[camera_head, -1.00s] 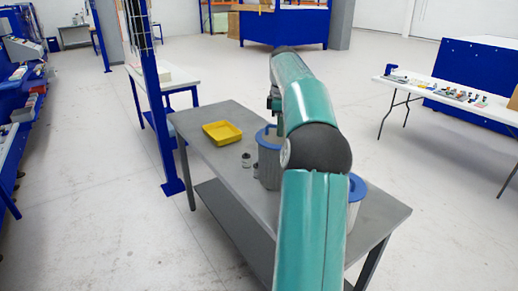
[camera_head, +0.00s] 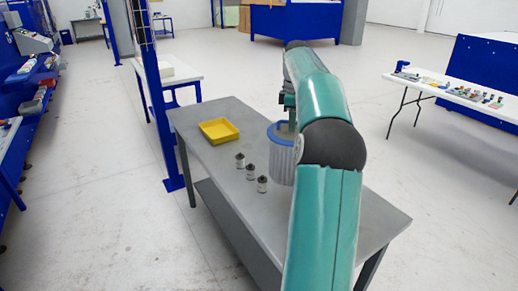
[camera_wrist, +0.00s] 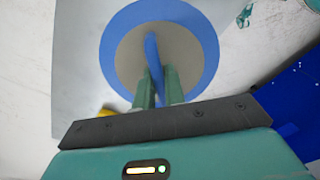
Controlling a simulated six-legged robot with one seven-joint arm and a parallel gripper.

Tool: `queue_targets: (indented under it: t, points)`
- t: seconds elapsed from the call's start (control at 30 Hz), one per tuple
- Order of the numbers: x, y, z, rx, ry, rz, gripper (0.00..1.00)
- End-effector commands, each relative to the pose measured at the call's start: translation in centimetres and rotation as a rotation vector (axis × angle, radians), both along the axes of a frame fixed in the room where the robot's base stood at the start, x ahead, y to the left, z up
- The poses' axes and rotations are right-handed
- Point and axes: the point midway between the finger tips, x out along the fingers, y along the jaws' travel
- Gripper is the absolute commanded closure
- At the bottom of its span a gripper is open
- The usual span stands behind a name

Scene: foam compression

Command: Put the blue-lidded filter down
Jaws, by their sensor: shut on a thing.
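The blue-lidded filter (camera_head: 281,158) is a grey ribbed cylinder with a blue rim, upright over the middle of the grey table (camera_head: 350,222) in the head view. My arm covers its right side. In the wrist view its lid (camera_wrist: 207,55) is a blue ring around a grey-brown disc, with a blue handle (camera_wrist: 152,50) across it. My gripper (camera_wrist: 160,85) is shut on this handle with its two green fingers. In the head view my gripper (camera_head: 289,107) is mostly hidden by my arm. I cannot tell whether the filter's base touches the table.
A yellow tray (camera_head: 219,132) lies on the table's far left part. Several small grey canisters (camera_head: 250,172) stand in a row left of the filter. A blue post (camera_head: 158,110) rises beside the table's left side. Bare tabletop shows at the front right.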

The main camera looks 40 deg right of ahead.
Motion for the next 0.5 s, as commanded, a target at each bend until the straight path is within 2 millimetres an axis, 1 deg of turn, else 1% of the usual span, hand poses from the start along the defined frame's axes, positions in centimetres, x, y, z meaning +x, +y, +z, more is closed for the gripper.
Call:
queue_targets:
  t: [0.17,0.3,0.5]
  points:
    - [-0.1,0.1,-2.7,0.004,0.005,-0.003,1.0]
    - [-0.1,0.2,-5.2,0.003,0.004,-0.003,1.0]
    - [-0.1,0.1,-6.9,0.002,0.002,-0.003,1.0]
